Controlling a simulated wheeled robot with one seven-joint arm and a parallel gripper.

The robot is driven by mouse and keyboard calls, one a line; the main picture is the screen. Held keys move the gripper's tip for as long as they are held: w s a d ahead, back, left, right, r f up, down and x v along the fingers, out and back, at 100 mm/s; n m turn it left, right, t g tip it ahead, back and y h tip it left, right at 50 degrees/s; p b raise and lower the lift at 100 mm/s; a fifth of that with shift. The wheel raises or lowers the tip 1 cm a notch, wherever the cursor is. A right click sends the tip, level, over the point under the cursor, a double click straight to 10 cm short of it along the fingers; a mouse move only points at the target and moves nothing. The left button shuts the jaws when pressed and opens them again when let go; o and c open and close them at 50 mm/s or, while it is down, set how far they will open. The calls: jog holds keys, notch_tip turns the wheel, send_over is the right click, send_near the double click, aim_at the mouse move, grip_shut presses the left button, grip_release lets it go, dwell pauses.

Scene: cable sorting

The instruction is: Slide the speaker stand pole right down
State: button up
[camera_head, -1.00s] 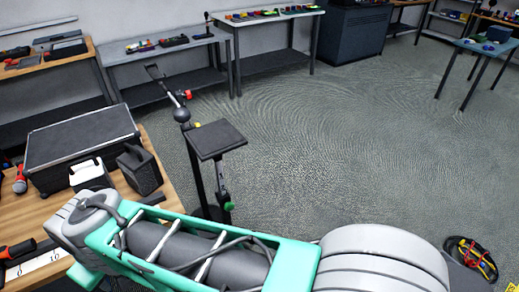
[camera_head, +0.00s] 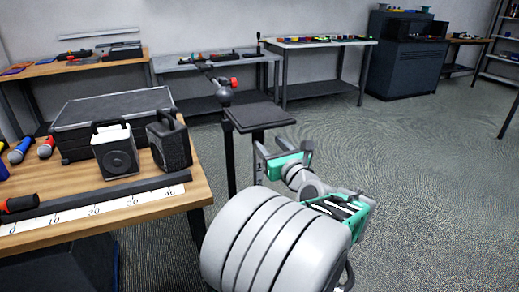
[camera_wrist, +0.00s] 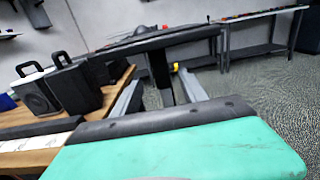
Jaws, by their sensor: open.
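The speaker stand has a flat black square top plate (camera_head: 258,117) in the head view. A dark pole (camera_head: 258,142) goes down from under the plate, its lower part hidden behind my gripper and arm. My gripper (camera_head: 257,160) is open at the pole, below the plate. In the wrist view the plate (camera_wrist: 190,36) shows nearly edge-on above the gripper. The pole (camera_wrist: 160,78) shows upright between the two grey fingers (camera_wrist: 158,93), with gaps on both sides. I cannot tell how deep it lies between them.
Beside it stands another dark upright (camera_head: 230,165) with a grey ball (camera_head: 224,95) and red clamp (camera_head: 233,83). At left, a wooden table (camera_head: 195,192) holds speakers (camera_head: 117,155), a black case (camera_head: 110,108) and a ruler strip (camera_head: 100,212). Floor at right is clear.

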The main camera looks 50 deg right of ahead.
aim_at(260, 133)
jog(key=b+x, duration=0.1)
jog(key=x, duration=0.6)
jog(key=shift+w+d+r, duration=0.1)
jog(key=shift+w+d, duration=0.05)
jog(key=shift+w, duration=0.15)
grip_shut()
dwell(1.0)
